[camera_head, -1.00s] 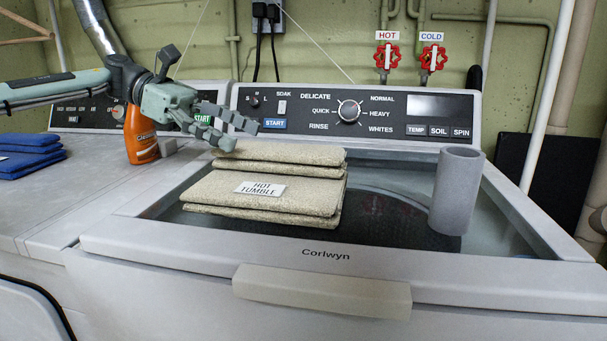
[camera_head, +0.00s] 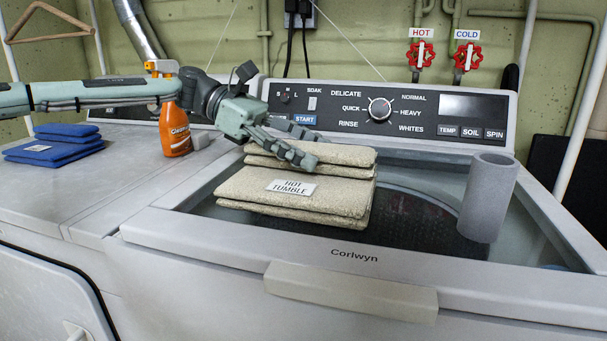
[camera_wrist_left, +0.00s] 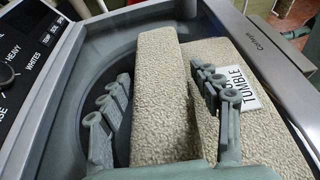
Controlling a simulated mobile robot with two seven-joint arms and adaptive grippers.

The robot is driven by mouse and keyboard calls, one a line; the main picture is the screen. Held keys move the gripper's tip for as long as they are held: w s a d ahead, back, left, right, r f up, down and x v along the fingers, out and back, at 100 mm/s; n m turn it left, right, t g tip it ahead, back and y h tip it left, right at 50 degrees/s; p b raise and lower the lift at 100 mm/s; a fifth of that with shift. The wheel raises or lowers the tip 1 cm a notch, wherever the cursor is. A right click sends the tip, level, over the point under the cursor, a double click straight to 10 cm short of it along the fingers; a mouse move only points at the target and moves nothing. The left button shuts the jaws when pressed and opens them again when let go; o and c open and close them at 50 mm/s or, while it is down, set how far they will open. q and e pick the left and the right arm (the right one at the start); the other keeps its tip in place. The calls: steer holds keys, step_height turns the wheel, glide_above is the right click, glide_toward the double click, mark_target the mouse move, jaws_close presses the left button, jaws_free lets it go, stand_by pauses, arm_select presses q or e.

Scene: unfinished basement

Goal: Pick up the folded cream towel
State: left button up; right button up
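The folded cream towel (camera_head: 335,199) lies on the glass lid of the washer, with a thicker raised fold at its back and a "HOT TUMBLE" label on its front part. My left gripper (camera_head: 318,149) is over the raised back fold, its fingers apart. In the left wrist view, the open fingers (camera_wrist_left: 160,73) lie to either side of the raised fold of the towel (camera_wrist_left: 158,105), one over the dark lid side and one by the label. Whether they touch it I cannot tell. My right gripper is not in view.
A grey cylinder (camera_head: 487,197) stands on the right of the washer lid (camera_head: 225,209). An orange spray bottle (camera_head: 174,125) and a folded blue towel (camera_head: 55,150) are on the left machine. The control panel (camera_head: 385,115) rises behind the cream towel.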

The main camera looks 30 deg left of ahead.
arm_select(q)
steer(key=c, duration=0.9)
steer(key=shift+c, duration=0.5)
steer(key=shift+r, duration=0.15)
